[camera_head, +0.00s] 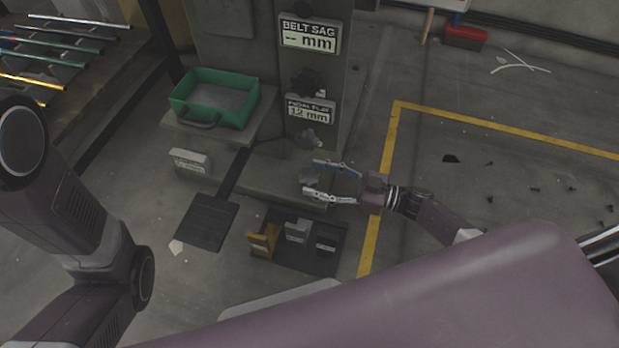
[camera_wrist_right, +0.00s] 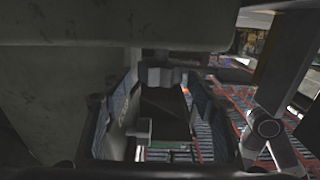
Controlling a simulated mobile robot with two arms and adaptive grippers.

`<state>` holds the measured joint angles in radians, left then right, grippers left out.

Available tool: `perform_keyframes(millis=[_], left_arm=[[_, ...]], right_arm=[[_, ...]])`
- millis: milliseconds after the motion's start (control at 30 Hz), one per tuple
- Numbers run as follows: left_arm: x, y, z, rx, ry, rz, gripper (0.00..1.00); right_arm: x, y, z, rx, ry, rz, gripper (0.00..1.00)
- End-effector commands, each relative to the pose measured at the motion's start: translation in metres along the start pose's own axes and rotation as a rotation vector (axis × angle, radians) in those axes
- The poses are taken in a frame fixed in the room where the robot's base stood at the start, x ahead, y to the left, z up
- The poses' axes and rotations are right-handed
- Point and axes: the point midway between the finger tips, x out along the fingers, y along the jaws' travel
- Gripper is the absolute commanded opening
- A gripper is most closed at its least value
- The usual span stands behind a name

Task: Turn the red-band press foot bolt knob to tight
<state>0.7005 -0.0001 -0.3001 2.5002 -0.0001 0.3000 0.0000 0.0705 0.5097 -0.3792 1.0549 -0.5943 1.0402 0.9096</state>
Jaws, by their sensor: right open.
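The press (camera_head: 345,100) is a grey column on a broad foot, with no red band that I can make out. A grey foot knob (camera_head: 309,178) sits low at the foot's right side. My right gripper (camera_head: 315,178) is open, its two fingers on either side of this knob; I cannot tell whether they touch it. In the right wrist view, a grey blocky shape (camera_wrist_right: 160,76) shows ahead between the fingers. Its tight or loose state is not readable. My left arm shows at the left, but its gripper is out of the picture.
A green tray (camera_head: 181,108) stands left on the press. Small blocks (camera_head: 263,240) stand on a dark mat before the foot. Floor right is mostly open.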

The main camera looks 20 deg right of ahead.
Motion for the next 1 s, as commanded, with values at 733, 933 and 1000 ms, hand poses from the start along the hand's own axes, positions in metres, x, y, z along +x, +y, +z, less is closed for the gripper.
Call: perform_keyframes(millis=[733,933,1000], left_arm=[[-0.009,0.002,-0.004,0.0,0.001,0.001,0.0],[-0.009,0.002,-0.003,0.0,0.001,0.001,0.0],[-0.005,0.001,-0.002,0.0,0.001,0.001,0.0]], right_arm=[[0.023,0.0,0.001,0.0,-0.002,0.0,0.27],[0.023,0.0,0.0,0.0,-0.002,0.001,0.11],[0.023,-0.001,-0.001,0.0,0.0,0.012,0.11]])
